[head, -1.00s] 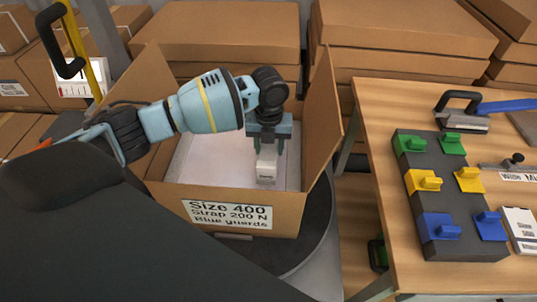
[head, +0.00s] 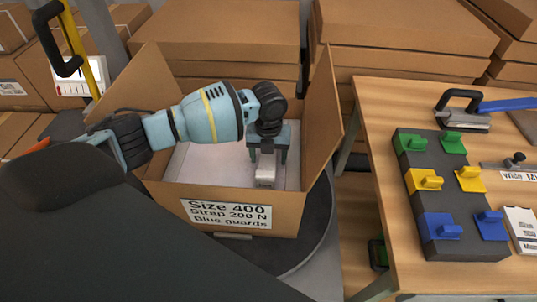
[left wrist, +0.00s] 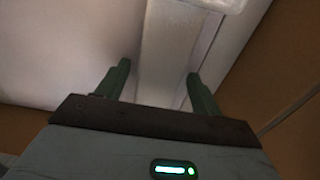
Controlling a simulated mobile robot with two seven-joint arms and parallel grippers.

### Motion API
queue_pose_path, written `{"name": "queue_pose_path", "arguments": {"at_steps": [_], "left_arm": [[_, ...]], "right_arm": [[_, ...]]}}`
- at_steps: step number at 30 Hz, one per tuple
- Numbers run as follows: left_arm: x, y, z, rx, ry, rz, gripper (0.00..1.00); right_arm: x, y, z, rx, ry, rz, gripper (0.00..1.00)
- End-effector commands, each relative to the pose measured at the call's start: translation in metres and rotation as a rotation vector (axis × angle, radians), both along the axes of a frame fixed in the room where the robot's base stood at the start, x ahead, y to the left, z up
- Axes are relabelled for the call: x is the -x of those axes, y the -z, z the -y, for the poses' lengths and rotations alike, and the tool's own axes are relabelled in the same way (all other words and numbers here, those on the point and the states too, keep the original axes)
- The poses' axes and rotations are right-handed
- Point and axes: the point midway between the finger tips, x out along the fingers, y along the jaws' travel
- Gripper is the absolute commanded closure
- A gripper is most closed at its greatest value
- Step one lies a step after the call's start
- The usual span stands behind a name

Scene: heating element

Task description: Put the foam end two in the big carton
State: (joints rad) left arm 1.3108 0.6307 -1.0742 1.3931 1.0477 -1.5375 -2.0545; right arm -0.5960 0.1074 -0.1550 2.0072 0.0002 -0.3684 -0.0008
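The big carton (head: 163,194) stands open with its flaps up, and its front label reads "Size 400, Strap 200 N, Blue guards". The foam end two (head: 265,174), a pale block, is inside it near the front wall. My left gripper (head: 267,159) reaches down into the carton, its fingers on either side of the block. In the left wrist view the foam (left wrist: 168,65) lies between the open fingers (left wrist: 158,82), with a clear gap at the left finger and a narrow one at the right. The block's underside is hidden. My right gripper is not in view.
A wooden table (head: 375,105) at the right bears a dark block (head: 465,215) with green, yellow and blue clips, and a strap tool (head: 465,115). Stacked brown cartons (head: 215,35) fill the back. The right flap (head: 325,115) stands up close to my gripper.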

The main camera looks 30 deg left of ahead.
Motion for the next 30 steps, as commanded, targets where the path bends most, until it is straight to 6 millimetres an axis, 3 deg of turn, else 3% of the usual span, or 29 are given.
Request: {"name": "queue_pose_path", "arguments": {"at_steps": [8,24,30], "left_arm": [[0.000,-0.007,0.000,0.000,0.000,0.001,0.34],[-0.001,-0.102,0.000,0.001,0.000,0.004,0.34],[0.000,-0.120,0.000,0.000,-0.001,0.000,0.34]], "right_arm": [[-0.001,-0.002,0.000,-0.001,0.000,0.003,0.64],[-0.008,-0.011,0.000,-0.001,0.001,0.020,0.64],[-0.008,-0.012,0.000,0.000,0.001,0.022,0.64]]}}
